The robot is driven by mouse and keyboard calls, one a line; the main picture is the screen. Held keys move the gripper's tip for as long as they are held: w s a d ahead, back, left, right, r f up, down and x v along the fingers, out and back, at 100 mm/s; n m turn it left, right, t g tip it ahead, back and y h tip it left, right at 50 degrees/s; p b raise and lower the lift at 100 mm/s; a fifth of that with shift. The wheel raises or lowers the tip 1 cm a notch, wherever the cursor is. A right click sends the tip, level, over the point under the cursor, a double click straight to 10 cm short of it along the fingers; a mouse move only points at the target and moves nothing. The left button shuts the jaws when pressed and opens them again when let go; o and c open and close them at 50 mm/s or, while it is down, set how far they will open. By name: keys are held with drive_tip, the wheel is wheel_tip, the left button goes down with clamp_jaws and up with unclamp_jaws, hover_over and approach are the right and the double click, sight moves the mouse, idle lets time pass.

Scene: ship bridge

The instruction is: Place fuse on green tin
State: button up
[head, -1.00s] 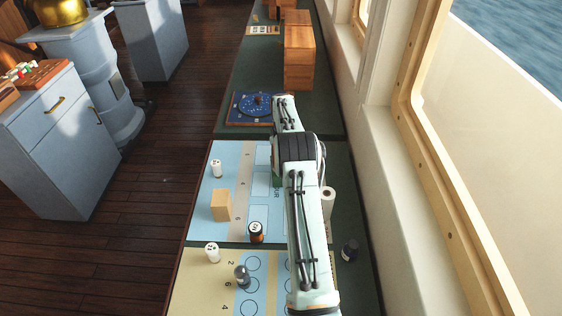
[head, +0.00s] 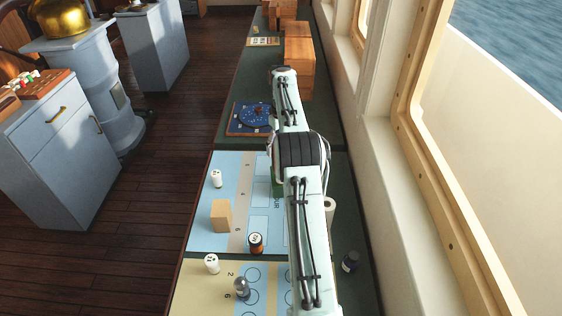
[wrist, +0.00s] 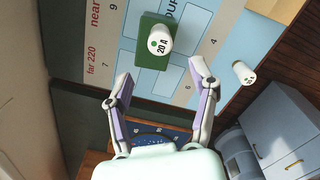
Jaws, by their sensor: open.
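In the wrist view a white fuse (wrist: 160,41) marked "20 A" with a green dot appears to stand on the green tin (wrist: 144,75). Its contact with the tin is hidden. My gripper (wrist: 160,72) is open. Its two fingers are apart, to the left and right below the tin, with nothing seen between them. In the head view my arm covers the gripper and most of the tin; only a sliver of green (head: 278,189) shows beside the arm.
Other white fuses (head: 217,178) (head: 212,264) stand on the mats. A blue dial (head: 253,116) and wooden boxes (head: 300,75) lie farther back.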

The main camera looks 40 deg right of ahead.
drive_tip(key=s+a+r+n, duration=0.1)
drive_tip(key=s+a+r, duration=0.1)
drive_tip(key=a+r, duration=0.35)
drive_tip(key=s+a+r, duration=0.3)
drive_tip(key=a, duration=0.6)
drive_tip(key=s+a+r+n, duration=0.15)
drive_tip(key=a+r, duration=0.25)
drive_tip(key=a, duration=0.4)
drive_tip(key=s+a+f, duration=0.3)
drive_tip(key=s+a, duration=0.3)
drive_tip(key=s, duration=0.5)
drive_tip(key=s+a+f, duration=0.3)
drive_tip(key=s+a, duration=0.3)
drive_tip(key=s, duration=0.5)
drive_tip(key=shift+a+n+y, duration=0.4)
drive_tip(key=shift+n, duration=0.05)
drive_tip(key=shift+s, duration=0.1)
